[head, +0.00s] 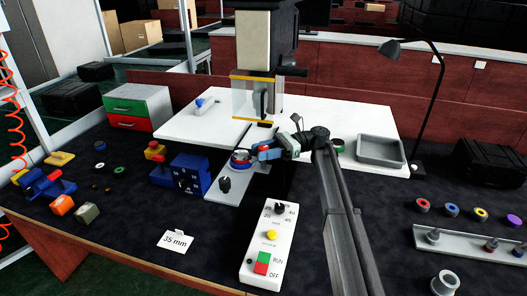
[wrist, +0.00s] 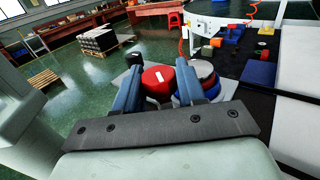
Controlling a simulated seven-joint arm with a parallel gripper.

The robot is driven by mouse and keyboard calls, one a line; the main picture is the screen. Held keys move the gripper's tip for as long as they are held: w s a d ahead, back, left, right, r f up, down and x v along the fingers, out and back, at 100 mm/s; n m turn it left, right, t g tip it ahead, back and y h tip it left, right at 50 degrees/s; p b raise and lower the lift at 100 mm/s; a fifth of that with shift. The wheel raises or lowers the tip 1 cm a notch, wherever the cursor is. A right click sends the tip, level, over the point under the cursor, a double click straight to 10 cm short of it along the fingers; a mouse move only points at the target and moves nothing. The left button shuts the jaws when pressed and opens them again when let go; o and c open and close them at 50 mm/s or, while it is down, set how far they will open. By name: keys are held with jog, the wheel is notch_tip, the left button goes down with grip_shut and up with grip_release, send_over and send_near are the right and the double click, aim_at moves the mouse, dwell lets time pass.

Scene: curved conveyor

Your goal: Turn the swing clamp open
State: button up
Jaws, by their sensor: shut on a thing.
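The swing clamp's red head (wrist: 160,90), with a white mark on top, is between my two blue fingers in the wrist view. My gripper (wrist: 158,92) is shut on it; it also shows in the head view (head: 256,153), reaching in from the right. Just right of the red head is a round grey-topped part with red and blue bands (wrist: 208,80). In the head view this banded part (head: 239,158) sits on the grey plate (head: 228,196), below the drill-press-like machine (head: 254,80). My fingers hide most of the clamp there.
A black knob (head: 224,184) stands on the plate close by. A blue block with dials (head: 189,176) is to the left. A white control box (head: 268,245) is in front, a grey tray (head: 381,151) to the right. A "35 mm" card (head: 175,241) lies on the dark mat.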

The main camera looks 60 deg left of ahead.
aim_at(264, 148)
dwell(0.3)
jog(key=o, duration=0.9)
jog(key=shift+o, duration=0.2)
notch_tip(264, 148, up, 10)
